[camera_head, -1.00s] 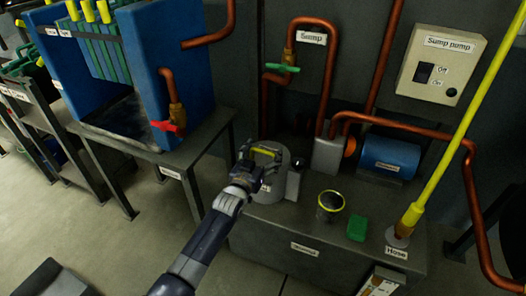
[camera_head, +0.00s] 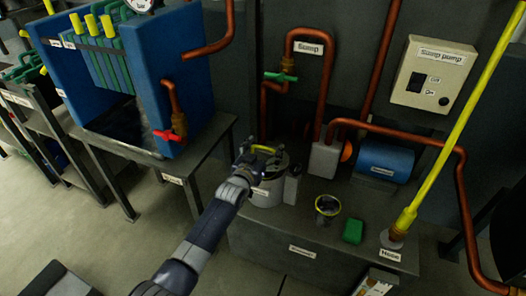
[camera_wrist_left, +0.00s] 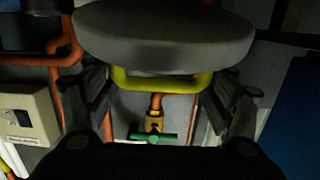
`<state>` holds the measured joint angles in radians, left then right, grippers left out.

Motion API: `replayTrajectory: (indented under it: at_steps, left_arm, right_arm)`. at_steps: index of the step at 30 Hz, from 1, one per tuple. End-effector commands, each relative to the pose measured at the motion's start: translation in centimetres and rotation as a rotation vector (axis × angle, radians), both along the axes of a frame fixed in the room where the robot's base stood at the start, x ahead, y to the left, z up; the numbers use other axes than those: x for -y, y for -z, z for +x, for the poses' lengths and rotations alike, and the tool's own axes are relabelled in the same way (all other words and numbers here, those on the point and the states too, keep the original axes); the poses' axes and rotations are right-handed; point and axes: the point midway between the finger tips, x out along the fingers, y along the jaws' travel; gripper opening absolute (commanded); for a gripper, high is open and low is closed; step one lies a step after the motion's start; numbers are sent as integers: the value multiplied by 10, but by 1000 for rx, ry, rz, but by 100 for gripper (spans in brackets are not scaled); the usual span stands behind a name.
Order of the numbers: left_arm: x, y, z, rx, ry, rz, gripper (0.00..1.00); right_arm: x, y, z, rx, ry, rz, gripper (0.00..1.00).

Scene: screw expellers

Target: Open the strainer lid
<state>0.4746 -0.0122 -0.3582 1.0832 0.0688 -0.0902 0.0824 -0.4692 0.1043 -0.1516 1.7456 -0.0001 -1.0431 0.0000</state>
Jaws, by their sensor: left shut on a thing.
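The strainer (camera_head: 266,193) is a grey cylinder on the dark bench, with a label on its front. Its grey lid shows as a thick disc (camera_wrist_left: 165,38) in the left wrist view. A yellow handle (camera_wrist_left: 160,82) is fixed to the lid and also shows in the head view (camera_head: 264,149). My left gripper (camera_head: 250,163) is at the left side of the handle. In the wrist view its fingers (camera_wrist_left: 157,92) lie on both sides of the handle, shut on it. The gripper partly hides the strainer's top, and I cannot tell whether a gap shows under the lid. My right gripper is not in view.
A yellow-rimmed dark cup (camera_head: 327,208) and a green block (camera_head: 353,231) stand right of the strainer. A yellow pole (camera_head: 450,135) rises at the right. Copper pipes (camera_head: 330,75) run behind. A blue tank (camera_head: 190,70) stands at the left.

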Motion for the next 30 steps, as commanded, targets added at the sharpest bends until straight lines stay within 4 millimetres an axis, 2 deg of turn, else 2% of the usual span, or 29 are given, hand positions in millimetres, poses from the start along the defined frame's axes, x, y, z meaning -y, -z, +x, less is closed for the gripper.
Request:
replayTrajectory:
  at_steps: [1, 12, 22, 30]
  left_arm:
    - [4, -9, 3, 12, 5, -6, 34]
    - [11, -26, 22, 11, 5, -7, 33]
    - [14, -32, 31, 9, 6, -6, 33]
    - [15, -32, 32, 7, 6, -4, 33]
  right_arm:
    - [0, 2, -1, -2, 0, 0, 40]
    - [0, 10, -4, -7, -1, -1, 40]
    - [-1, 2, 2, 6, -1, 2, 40]
    - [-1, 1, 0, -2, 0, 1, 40]
